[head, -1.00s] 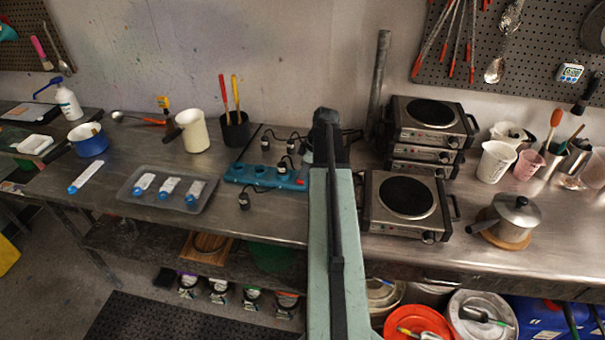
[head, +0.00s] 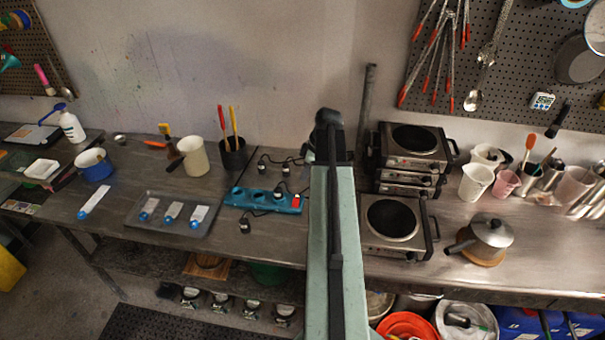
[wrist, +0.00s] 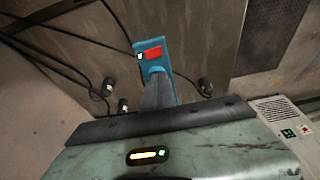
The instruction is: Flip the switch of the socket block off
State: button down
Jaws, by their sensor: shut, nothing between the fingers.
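The blue socket block (head: 262,201) lies on the metal bench left of my arm in the head view, with several black plugs and cables around it. Its red switch (head: 296,202) is at the right end. In the wrist view the end of the socket block (wrist: 142,22) and the red switch (wrist: 153,53) show just beyond my gripper (wrist: 157,80).
Hot plates (head: 392,220) stand right of my arm, with a stack behind. A dark pot (head: 232,155) with tools and a cream jug (head: 194,158) stand behind the block. A grey tray (head: 160,232) lies to its left. Black plugs (wrist: 205,87) lie near the fingers.

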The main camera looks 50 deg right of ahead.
jog(key=shift+a+f, duration=0.1)
jog(key=w+a+f+m+g+b, duration=0.1)
jog(key=w+a+f+b, duration=0.2)
jog(key=a, duration=0.8)
jog(key=w+a+f+m+g+b, duration=0.1)
jog(key=w+a+f+m+b, duration=0.2)
jog(key=a, duration=0.7)
jog(key=a+f+m+h+b, duration=0.1)
jog(key=a+f, duration=0.1)
jog(key=a, duration=1)
jog(key=a+f+m+b, duration=0.1)
jog(key=a+f+b, duration=0.1)
jog(key=a, duration=1)
jog(key=shift+s+m+g+h, duration=0.3)
jog(key=shift+s+g+h, duration=0.1)
